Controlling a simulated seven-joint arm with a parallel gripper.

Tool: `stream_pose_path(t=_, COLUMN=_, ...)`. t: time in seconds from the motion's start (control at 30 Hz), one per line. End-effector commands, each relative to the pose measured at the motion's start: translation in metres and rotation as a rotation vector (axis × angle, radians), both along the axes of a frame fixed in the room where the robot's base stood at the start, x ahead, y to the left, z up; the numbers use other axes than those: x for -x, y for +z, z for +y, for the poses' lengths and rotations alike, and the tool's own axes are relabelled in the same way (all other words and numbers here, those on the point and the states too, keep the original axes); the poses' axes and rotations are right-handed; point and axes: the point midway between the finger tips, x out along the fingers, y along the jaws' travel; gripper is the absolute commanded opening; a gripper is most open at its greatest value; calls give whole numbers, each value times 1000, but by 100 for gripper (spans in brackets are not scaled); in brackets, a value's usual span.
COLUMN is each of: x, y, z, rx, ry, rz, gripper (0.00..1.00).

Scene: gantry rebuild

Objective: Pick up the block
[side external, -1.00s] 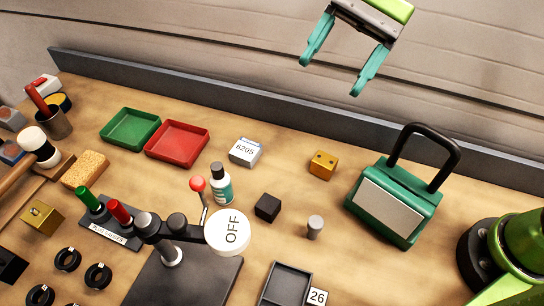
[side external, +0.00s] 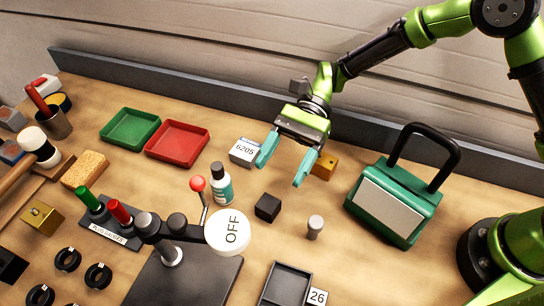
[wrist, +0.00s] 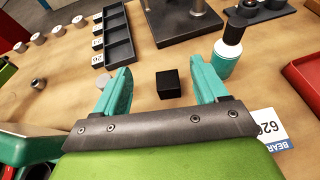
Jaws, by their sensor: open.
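In the wrist view the block (wrist: 168,84) shows between my fingers, nearer the right one. My gripper (side external: 281,174) has teal fingers, spread apart with nothing between them. In the side view it hangs behind the block, pointing down and towards it. In the wrist view the gripper (wrist: 160,64) frames the block without visible contact. A brass-coloured block with holes (side external: 326,167) sits behind my right finger and is partly hidden.
A white 6205 box (side external: 244,152) is close to my left finger. A grey cylinder (side external: 315,227) stands right of the black block. A green case with a black handle (side external: 391,203) is farther right. A red-knobbed lever (side external: 198,185) rises at left.

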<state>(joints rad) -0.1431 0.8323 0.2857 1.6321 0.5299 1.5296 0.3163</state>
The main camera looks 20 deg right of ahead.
Motion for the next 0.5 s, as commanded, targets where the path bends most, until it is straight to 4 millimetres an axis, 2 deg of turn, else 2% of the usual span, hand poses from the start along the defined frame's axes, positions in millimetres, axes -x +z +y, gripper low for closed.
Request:
stream_pose_path(t=0.03, x=1, y=-20, z=0, rx=0, ry=0, rz=8, gripper=72)
stream_pose_path(t=0.1, x=1, y=-39, z=0, rx=0, ry=0, rz=5, gripper=72)
stream_pose_path(t=0.2, x=0, y=-55, z=1, rx=-1, ry=0, rz=1, gripper=72)
stream_pose_path(t=0.5, x=14, y=-69, z=22, rx=-1, ry=3, rz=-2, gripper=72)
